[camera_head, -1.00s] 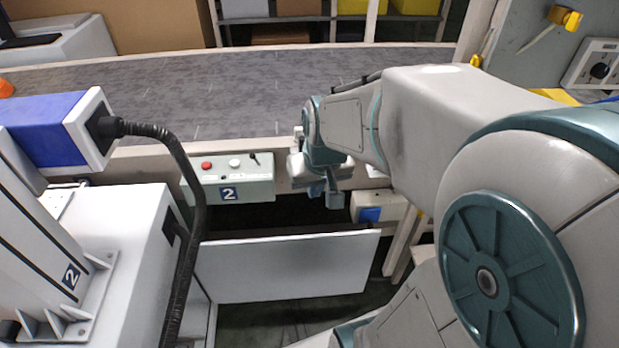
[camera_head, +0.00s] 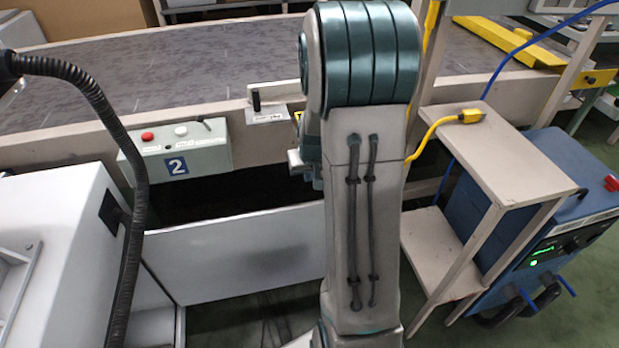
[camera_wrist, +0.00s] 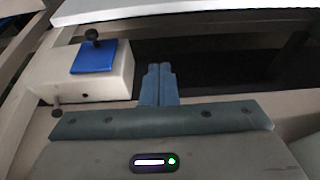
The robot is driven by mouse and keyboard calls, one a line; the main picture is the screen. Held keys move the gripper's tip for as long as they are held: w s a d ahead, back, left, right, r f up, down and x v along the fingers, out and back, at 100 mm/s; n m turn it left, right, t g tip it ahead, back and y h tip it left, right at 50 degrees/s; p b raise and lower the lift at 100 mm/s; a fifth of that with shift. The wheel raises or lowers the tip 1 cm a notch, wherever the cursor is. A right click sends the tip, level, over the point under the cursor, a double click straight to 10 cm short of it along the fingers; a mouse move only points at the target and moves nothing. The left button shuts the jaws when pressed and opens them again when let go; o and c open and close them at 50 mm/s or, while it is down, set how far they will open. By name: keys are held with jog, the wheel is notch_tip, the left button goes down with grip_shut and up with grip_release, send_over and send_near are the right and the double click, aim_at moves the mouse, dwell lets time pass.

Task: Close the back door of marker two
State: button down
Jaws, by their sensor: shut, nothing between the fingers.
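The back door of marker two is a flat white panel (camera_head: 240,255). It stands open, sticking out from the right side of the white marker cabinet (camera_head: 60,215) towards my arm, which hides its right end. In the wrist view a long white panel edge (camera_wrist: 180,9) crosses the top; it looks like the same door. My gripper (camera_wrist: 158,70) has its blue-grey fingers together and empty, apart from that panel with a dark gap between. In the head view my arm mostly hides the gripper.
A control box (camera_head: 178,150) labelled 2 sits on the conveyor (camera_head: 180,70) side, above the door. A white box with a blue plate (camera_wrist: 95,62) is left of my fingers. A small table (camera_head: 500,150) and blue machine (camera_head: 550,210) stand at the right.

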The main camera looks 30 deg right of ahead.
notch_tip(320, 180, down, 6)
jog(key=s+b, duration=0.2)
jog(key=shift+a, duration=0.3)
jog(key=shift+a, duration=0.1)
